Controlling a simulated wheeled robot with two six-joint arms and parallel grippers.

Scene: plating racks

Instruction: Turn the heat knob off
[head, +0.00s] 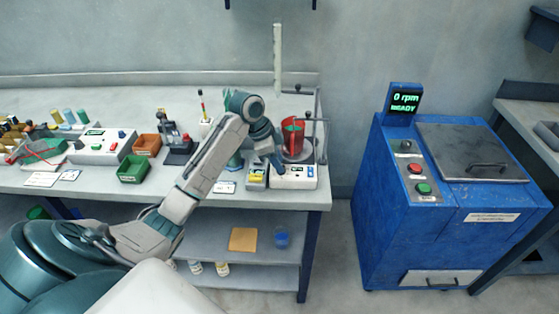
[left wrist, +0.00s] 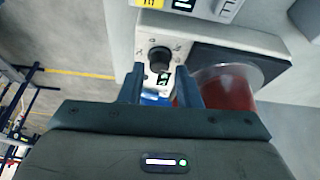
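A white hotplate (head: 300,184) stands at the right front corner of the bench, with a beaker of red liquid (head: 293,138) on top. The heat knob looks to be the black round knob (left wrist: 160,57) on its white front panel, in the left wrist view. My left gripper (left wrist: 160,90) is open in front of the panel. Its two fingers stand apart, just short of the knob in the picture, and nothing shows held between them. In the head view the left gripper (head: 278,166) is over the hotplate's left front. The right gripper is out of sight.
A yellow-and-grey meter (head: 256,177) stands just left of the hotplate. Upright rods (head: 318,115) rise beside the beaker. Green (head: 133,168) and orange (head: 147,145) bins are farther left. A blue machine (head: 400,240) stands right of the bench across a gap.

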